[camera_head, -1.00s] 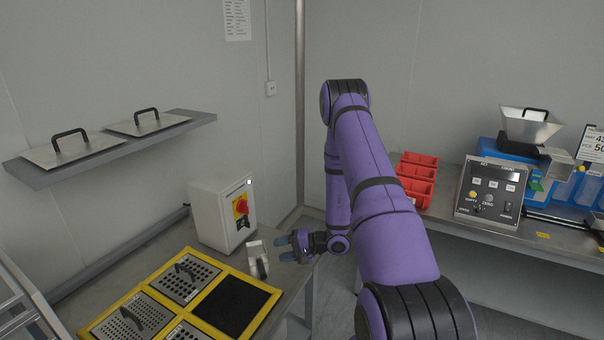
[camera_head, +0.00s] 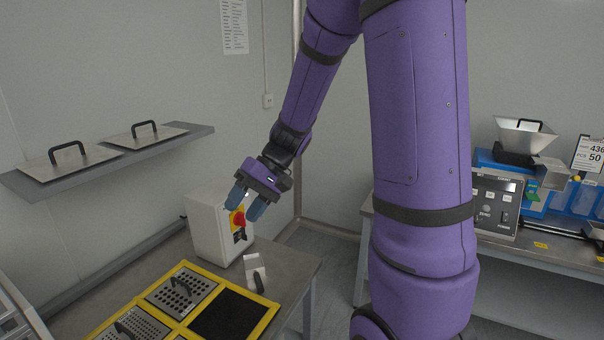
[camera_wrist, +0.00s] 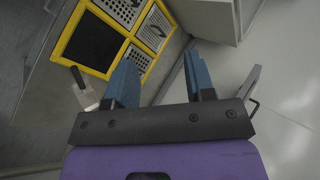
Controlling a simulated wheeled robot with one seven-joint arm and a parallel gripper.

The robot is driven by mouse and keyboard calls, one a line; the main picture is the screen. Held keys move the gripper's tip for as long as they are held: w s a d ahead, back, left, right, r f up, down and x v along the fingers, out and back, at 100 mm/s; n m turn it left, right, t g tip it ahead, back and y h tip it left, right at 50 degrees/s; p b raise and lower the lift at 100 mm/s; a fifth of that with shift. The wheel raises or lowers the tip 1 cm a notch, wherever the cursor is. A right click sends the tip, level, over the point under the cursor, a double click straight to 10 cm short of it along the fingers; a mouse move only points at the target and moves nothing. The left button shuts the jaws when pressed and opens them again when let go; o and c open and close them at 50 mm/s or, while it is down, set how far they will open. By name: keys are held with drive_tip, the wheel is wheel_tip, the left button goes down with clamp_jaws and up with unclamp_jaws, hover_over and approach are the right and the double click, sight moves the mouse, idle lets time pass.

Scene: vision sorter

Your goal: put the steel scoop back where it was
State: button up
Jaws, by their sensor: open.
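The steel scoop (camera_head: 252,268) lies on the left table, between the white switch box and the yellow-framed tray, with its dark handle (camera_head: 259,284) toward the tray. It also shows in the wrist view (camera_wrist: 84,94), left of my fingers. My gripper (camera_head: 248,205) is open and empty, with blue fingers pointing down. It is in the air above the scoop, and in the head view it overlaps the switch box. In the wrist view the two fingers (camera_wrist: 164,75) are spread apart with nothing between them.
The white switch box (camera_head: 211,229) with a red knob stands close by at the table's back. The yellow-framed tray (camera_head: 170,314) holds perforated plates and one black pad. A wall shelf (camera_head: 112,157) carries two lidded plates. A counting machine (camera_head: 497,203) stands on the right bench.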

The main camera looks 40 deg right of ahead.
drive_tip(key=s+r+n+t+h, duration=0.2)
drive_tip(key=s+r+t+h, duration=0.3)
drive_tip(key=s+r+h, duration=0.4)
drive_tip(key=s+r, duration=0.4)
drive_tip(key=s, duration=0.5)
drive_tip(key=shift+s+a+r, duration=0.15)
drive_tip(key=shift+a+r, duration=0.05)
drive_tip(key=shift+r, duration=0.2)
